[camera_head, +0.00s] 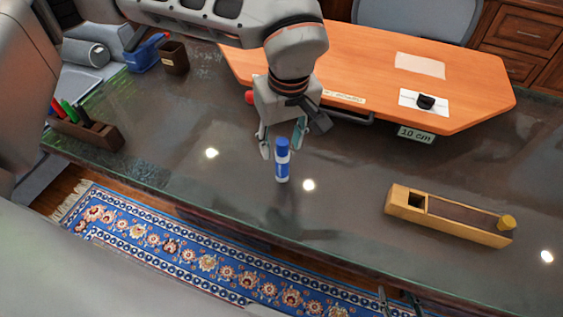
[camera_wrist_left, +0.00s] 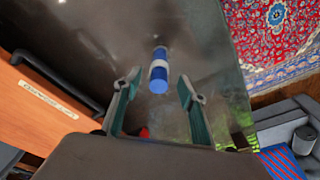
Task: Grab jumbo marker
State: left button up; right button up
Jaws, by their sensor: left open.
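The jumbo marker (camera_head: 282,168) is blue with a white band and stands upright on the dark glossy table. My left gripper (camera_head: 283,146) is open above and behind it, with the marker's upper part overlapping the space between the fingers in the head view. In the left wrist view, the marker (camera_wrist_left: 159,70) appears just beyond and between the two spread fingertips of the left gripper (camera_wrist_left: 161,88). I see no finger touching it. Two dark prongs at the bottom edge of the head view may be my right gripper (camera_head: 400,299); most of it is cut off.
A wooden box (camera_head: 448,216) with a yellow knob lies on the right of the table. An orange board (camera_head: 375,65) covers the back. A brown pen holder (camera_head: 88,130) stands at left. The table around the marker is clear.

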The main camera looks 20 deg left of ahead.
aim_at(282, 158)
pick_arm(q)
notch_tip(282, 158, down, 5)
jog(key=shift+w+f+b, duration=0.15)
jog(key=shift+f+b, duration=0.05)
jog(key=shift+b, duration=0.1)
jog(key=shift+r, duration=0.1)
grip_shut()
